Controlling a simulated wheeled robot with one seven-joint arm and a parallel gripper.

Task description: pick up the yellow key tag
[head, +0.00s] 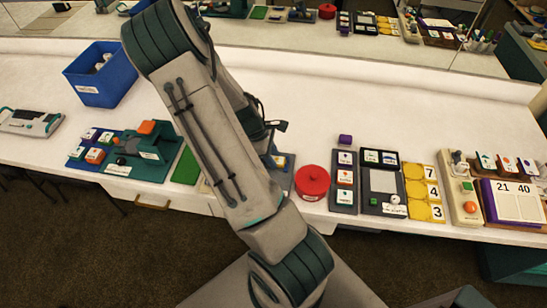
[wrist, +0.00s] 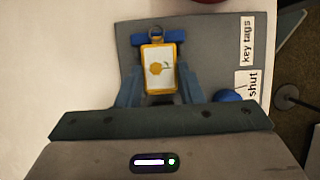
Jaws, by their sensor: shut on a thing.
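The yellow key tag (wrist: 159,66), with a yellow rim, a white face and a yellow flower picture, is in the wrist view. A grey ring is at its top. My gripper (wrist: 160,84) is shut on the tag, with a blue-grey finger at each side of it. Blue parts (wrist: 172,36) show at the tag's top end; whether the tag touches them I cannot tell. Under it is a grey board (wrist: 210,55) with labels reading "key tags" and "shut". In the head view my arm hides the gripper and most of this board.
A blue ball-like knob (wrist: 228,96) is on the board, right of my gripper. In the head view a red round pot (head: 312,184) stands right of my arm and a green mat (head: 186,167) lies left. A blue bin (head: 101,76) stands farther back. The white counter behind is mostly clear.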

